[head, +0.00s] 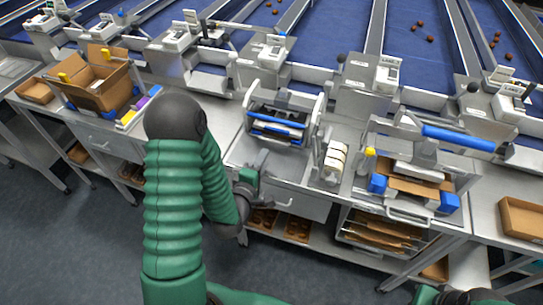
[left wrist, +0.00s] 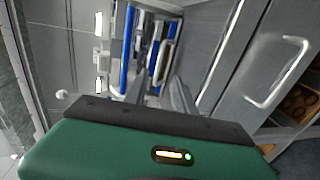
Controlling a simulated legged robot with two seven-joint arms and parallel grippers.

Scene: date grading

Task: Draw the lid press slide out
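A metal press frame (head: 281,119) with blue bars stands on the bench at centre. It also shows in the left wrist view (left wrist: 128,48), with a silver bar handle (left wrist: 167,60) on its near side. I cannot tell for sure that this is the lid press slide's handle. My left gripper (head: 257,165) is in front of and below this frame, above the bench's front edge. In the left wrist view its two grey fingers (left wrist: 168,84) are apart, with nothing visible between them. Contact with the handle is not clear. My right gripper does not show; only a bit of arm is at the bottom right.
A second press station with a blue lever (head: 457,138) and a cardboard box stands right. A holder with white rolls (head: 334,160) is just right of the centre frame. A drawer handle (left wrist: 287,72) lies below the bench top. A cardboard carton (head: 97,76) stands left.

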